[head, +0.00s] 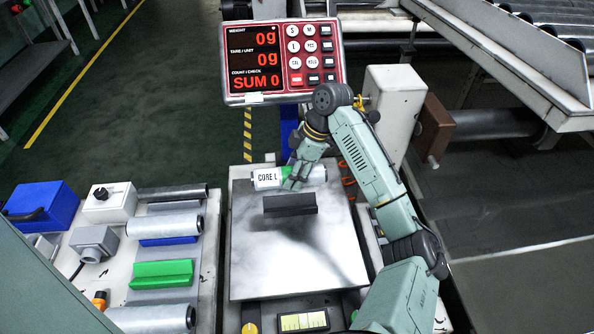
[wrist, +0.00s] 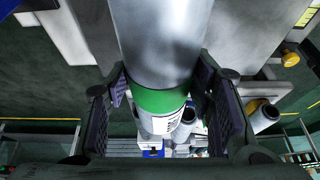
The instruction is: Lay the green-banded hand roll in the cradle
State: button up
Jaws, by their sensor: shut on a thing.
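The green-banded hand roll (head: 265,179) is silver with a white end marked "CORE L". My gripper (head: 296,178) is shut on it near the green band, over the far part of the scale plate (head: 330,250). In the wrist view the roll's green band (wrist: 160,101) lies between my two fingers (wrist: 161,86). A dark, trough-like block (head: 290,204) stands on the plate, just nearer than the roll. A green block with a raised back (head: 162,274) lies on the left bench, empty. I cannot tell which of these is the cradle. The roll appears apart from both.
The scale display (head: 282,60) behind the plate reads 0g. On the left bench are silver rolls (head: 165,227), a blue box (head: 42,204) and grey switch boxes (head: 108,203). A white post (head: 392,100) stands right of the display. The plate's near part is clear.

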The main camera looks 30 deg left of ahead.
notch_tip(320, 180, down, 9)
jog(key=b, duration=0.5)
jog(key=shift+r+b, duration=0.15)
jog(key=shift+b, duration=0.15)
jog(key=o, duration=1.5)
jog(key=v, duration=1.2)
jog(key=shift+w, duration=0.1)
